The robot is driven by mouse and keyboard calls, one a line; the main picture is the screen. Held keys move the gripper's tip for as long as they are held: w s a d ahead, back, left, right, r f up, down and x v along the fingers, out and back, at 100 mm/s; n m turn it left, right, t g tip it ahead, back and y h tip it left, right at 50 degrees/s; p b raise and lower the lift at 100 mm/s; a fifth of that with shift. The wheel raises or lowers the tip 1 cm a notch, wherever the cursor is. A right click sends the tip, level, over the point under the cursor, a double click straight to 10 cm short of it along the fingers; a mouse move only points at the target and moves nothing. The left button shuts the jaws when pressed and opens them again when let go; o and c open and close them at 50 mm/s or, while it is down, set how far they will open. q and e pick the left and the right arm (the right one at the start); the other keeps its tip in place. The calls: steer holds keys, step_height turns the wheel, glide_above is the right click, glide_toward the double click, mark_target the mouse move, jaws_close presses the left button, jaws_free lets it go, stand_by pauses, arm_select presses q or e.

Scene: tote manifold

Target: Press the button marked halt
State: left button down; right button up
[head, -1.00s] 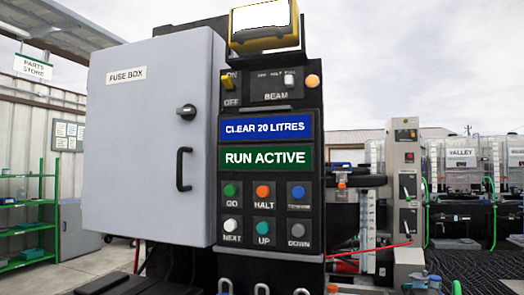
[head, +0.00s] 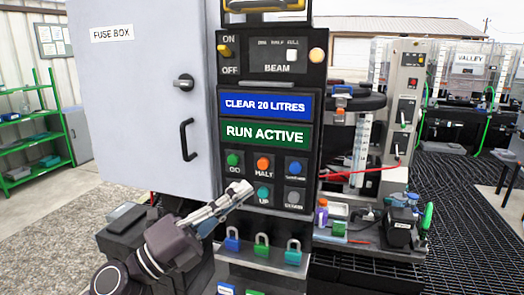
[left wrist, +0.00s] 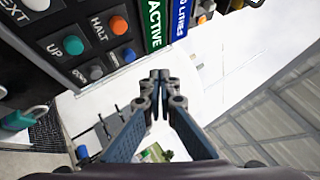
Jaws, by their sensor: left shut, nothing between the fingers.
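The halt button (head: 263,163) is a round orange button on the black control panel, with its HALT label just below it. In the left wrist view the orange halt button (left wrist: 118,24) shows at upper left, beside its label. My left gripper (head: 243,188) is shut and empty. In the left wrist view the left gripper (left wrist: 160,76) appears apart from the orange button. My right gripper is not in view.
Close around are the green GO button (head: 232,159), blue button (head: 295,168), teal UP button (head: 264,191) and a grey button (head: 293,196). Several padlocks (head: 261,247) hang below. The grey fuse box (head: 140,110) stands at left. Green RUN ACTIVE sign (head: 265,134) sits above.

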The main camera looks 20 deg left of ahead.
arm_select(q)
steer(key=shift+w, duration=0.1)
steer(key=shift+w+d+b, duration=0.15)
steer(key=shift+w+b, duration=0.15)
steer(key=shift+w, duration=4.05)
steer(key=shift+w, duration=0.45)
steer(key=shift+w, duration=0.55)
steer(key=shift+s, duration=1.05)
steer(key=shift+s, duration=2.45)
